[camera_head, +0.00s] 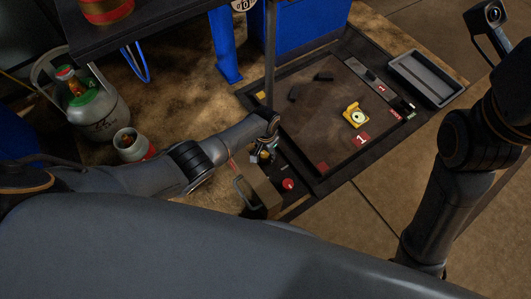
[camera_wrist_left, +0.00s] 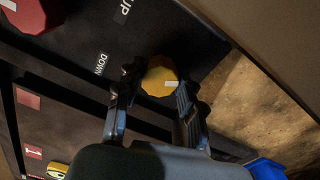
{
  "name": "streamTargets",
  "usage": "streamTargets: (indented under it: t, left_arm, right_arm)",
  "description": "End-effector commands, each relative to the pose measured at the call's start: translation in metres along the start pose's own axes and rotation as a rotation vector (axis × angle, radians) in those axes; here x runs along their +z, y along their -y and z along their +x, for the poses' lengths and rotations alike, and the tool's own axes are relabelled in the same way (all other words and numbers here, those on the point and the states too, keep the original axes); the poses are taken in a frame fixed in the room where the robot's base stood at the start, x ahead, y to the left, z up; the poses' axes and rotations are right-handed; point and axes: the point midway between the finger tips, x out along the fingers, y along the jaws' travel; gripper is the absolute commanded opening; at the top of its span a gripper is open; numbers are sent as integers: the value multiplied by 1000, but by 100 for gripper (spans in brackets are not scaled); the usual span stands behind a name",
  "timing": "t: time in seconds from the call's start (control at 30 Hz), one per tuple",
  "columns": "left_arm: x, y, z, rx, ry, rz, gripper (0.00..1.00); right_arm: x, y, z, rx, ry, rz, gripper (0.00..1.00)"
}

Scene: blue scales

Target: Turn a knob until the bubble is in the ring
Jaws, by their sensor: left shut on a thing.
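My left gripper (camera_wrist_left: 155,98) is shut on a yellow knob (camera_wrist_left: 160,72) with a white mark, one finger on each side of it in the left wrist view. In the head view my left gripper (camera_head: 266,150) is at the dark panel beside the platform, and the knob is too small to tell there. A yellow level (camera_head: 355,115) with a round pale-green vial lies on the platform (camera_head: 310,130); the bubble and ring are too small to make out. The level shows partly in the left wrist view (camera_wrist_left: 57,170). My right arm stands at the right; its gripper is not clearly seen.
A red knob (camera_head: 288,184) sits on the same panel, near UP and DOWN labels. A grey tray (camera_head: 425,78) lies beyond the platform. Dark blocks (camera_head: 323,76) lie on the platform. A gas cylinder (camera_head: 97,108) stands at the left.

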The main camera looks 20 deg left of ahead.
Motion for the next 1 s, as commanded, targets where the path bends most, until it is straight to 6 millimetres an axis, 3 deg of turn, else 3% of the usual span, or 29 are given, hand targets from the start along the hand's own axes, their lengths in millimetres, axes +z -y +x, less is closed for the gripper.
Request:
streamTargets:
  t: [0.47,0.5,0.57,1.0]
  left_arm:
    - [1,-1,1,2,3,12,6]
    - [1,-1,1,2,3,12,46]
    - [1,-1,1,2,3,12,58]
    - [0,0,-3,1,0,11,61]
  right_arm:
    - [1,0,-1,0,4,0,61]
    - [1,0,-1,0,4,0,61]
    - [1,0,-2,0,4,0,61]
    - [1,0,-2,0,9,-1,61]
